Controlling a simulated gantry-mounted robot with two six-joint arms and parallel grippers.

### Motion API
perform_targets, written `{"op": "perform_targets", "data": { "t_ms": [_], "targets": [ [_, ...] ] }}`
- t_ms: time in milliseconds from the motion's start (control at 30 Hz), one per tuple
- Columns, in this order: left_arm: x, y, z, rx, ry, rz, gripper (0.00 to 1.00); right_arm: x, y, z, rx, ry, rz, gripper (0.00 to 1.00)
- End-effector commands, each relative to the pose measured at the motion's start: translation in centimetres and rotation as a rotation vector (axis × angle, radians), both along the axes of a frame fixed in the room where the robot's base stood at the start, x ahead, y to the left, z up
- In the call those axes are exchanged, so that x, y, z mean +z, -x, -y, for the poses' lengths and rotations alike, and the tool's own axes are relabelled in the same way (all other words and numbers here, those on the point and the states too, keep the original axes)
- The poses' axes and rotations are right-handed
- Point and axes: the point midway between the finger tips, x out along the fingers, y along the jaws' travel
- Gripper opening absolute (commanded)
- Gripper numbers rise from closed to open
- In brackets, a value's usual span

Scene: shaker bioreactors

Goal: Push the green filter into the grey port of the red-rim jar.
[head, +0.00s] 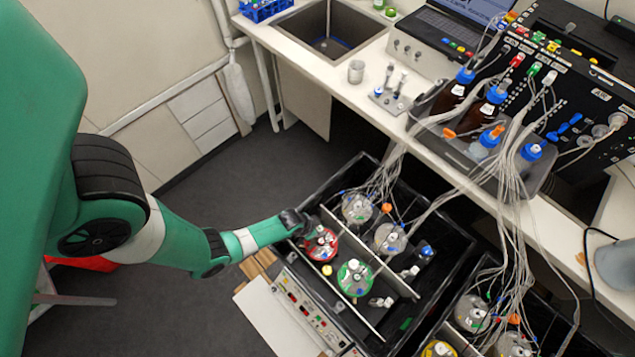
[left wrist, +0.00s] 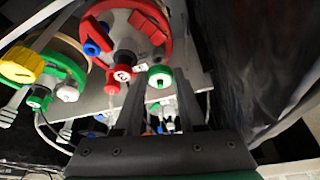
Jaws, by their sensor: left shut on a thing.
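The red-rim jar (head: 333,252) stands in the black shaker tray, at its left side in the head view. In the left wrist view its red rim (left wrist: 88,35) fills the upper middle. My left gripper (head: 296,219) is just beside this jar, at its upper left. In the left wrist view my left gripper (left wrist: 159,84) is shut on the green filter (left wrist: 159,71), a green ring with a white centre. The filter looks apart from the jar. I cannot clearly pick out the grey port among the jar's fittings. My right gripper is not in view.
A green-rim jar (head: 355,278) stands close by, with clear jars (head: 390,238) behind. Cables run from the jars up to the bench. The tray's black wall (head: 345,166) surrounds them. Brown and clear bottles with blue caps (head: 466,76) stand on the bench.

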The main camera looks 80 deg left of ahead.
Motion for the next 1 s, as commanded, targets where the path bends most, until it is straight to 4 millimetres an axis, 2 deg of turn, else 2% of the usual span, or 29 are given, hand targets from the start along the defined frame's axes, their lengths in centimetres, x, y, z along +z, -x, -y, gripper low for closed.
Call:
{"op": "perform_targets", "data": {
  "t_ms": [1000],
  "targets": [
    [-1.1, 0.0, 0.0, 0.000, 0.000, 0.000, 0.00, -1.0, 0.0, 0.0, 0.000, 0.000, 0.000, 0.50]
  ]
}}
